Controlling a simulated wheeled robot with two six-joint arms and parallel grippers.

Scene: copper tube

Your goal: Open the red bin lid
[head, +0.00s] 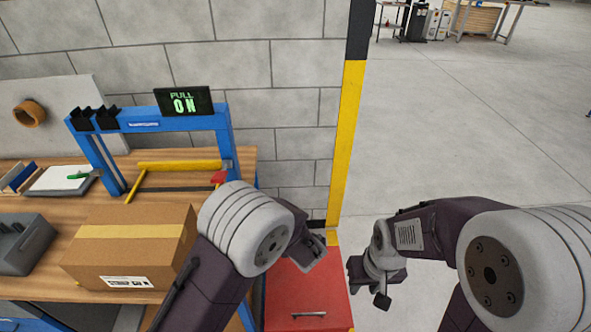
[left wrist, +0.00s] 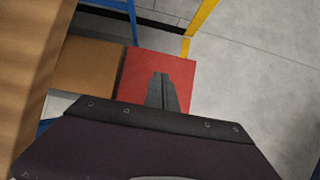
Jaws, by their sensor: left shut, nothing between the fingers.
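The red bin (head: 290,285) stands low beside the workbench in the head view, with its flat red lid facing up.
A cardboard box (head: 130,245) and a blue frame with an ON sign (head: 184,101) stand on the wooden workbench (head: 240,165) at left. A yellow and black post (head: 345,150) rises behind the bin. The grey floor (head: 450,120) at right is open.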

